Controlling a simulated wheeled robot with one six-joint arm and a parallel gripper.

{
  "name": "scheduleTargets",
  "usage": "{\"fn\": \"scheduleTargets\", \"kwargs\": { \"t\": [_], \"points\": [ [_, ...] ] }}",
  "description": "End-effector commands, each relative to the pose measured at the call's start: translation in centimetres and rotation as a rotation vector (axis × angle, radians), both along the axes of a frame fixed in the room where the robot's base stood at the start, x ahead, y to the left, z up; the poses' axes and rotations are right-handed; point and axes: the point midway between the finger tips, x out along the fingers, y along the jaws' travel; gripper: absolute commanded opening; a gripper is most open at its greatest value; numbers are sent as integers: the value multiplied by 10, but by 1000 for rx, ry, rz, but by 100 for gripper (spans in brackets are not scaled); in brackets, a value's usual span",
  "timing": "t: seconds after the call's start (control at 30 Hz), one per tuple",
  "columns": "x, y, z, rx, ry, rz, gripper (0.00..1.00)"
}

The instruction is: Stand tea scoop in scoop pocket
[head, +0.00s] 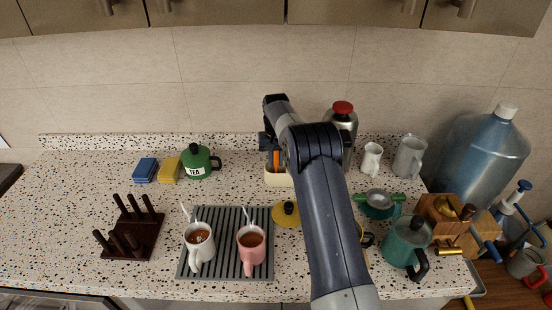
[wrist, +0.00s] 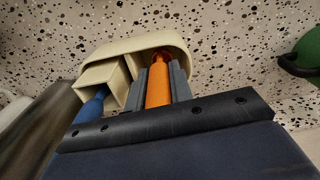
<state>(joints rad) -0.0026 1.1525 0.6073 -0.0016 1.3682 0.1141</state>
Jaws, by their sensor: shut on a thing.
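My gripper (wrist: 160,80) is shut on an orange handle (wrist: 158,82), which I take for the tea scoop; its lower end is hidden. The orange also shows in the head view (head: 276,159), under my wrist. A cream holder (wrist: 165,42) lies directly beyond the fingers, with a square pocket (wrist: 100,76) at its left side. The holder also shows in the head view (head: 277,180), on the counter. The scoop lines up with the holder's wider rounded part; I cannot tell how deep it is inside.
A blue handle (wrist: 92,108) stands at the square pocket. A red-topped steel flask (head: 342,124) stands close right. Two mugs (head: 224,250) stand on the mat.

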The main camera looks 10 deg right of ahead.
Motion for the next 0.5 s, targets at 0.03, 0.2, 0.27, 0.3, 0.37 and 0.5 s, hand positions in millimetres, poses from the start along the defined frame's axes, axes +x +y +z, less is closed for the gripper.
{"fn": "scheduleTargets", "kwargs": {
  "t": [0.03,0.2,0.27,0.3,0.37,0.5],
  "points": [
    [0,0,0,0,0,0,0],
    [0,0,0,0,0,0,22],
    [0,0,0,0,0,0,27],
    [0,0,0,0,0,0,30],
    [0,0,0,0,0,0,35],
    [0,0,0,0,0,0,46]
  ]
}}
